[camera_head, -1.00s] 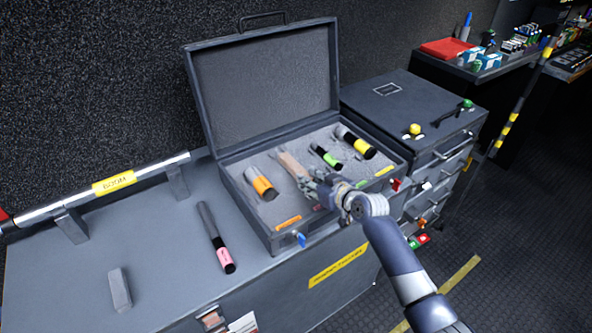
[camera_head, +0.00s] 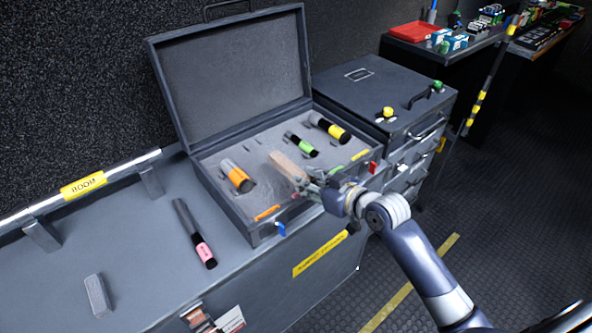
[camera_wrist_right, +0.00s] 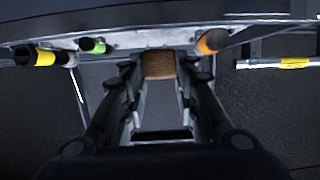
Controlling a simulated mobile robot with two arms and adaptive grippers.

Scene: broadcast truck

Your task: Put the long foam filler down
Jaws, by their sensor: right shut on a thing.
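The long foam filler, a tan, narrow block (camera_head: 288,166), points away from my right gripper (camera_head: 308,183) over the front right part of the open case (camera_head: 232,212). My right gripper is shut on its near end. The right wrist view shows the brown textured block (camera_wrist_right: 158,65) between the two fingers (camera_wrist_right: 160,82). It appears to be just above the case's grey foam bed; I cannot tell if it touches. Its gripped end is partly hidden by the fingers. My left gripper is out of view.
Cylinders with orange (camera_head: 237,176), green (camera_head: 300,144) and yellow (camera_head: 329,128) bands lie in the case. A pink-banded black cylinder (camera_head: 195,233) and a small grey block (camera_head: 97,296) lie on the bench (camera_head: 150,265), with free room around them. A drawer cabinet (camera_head: 380,85) stands right of the case.

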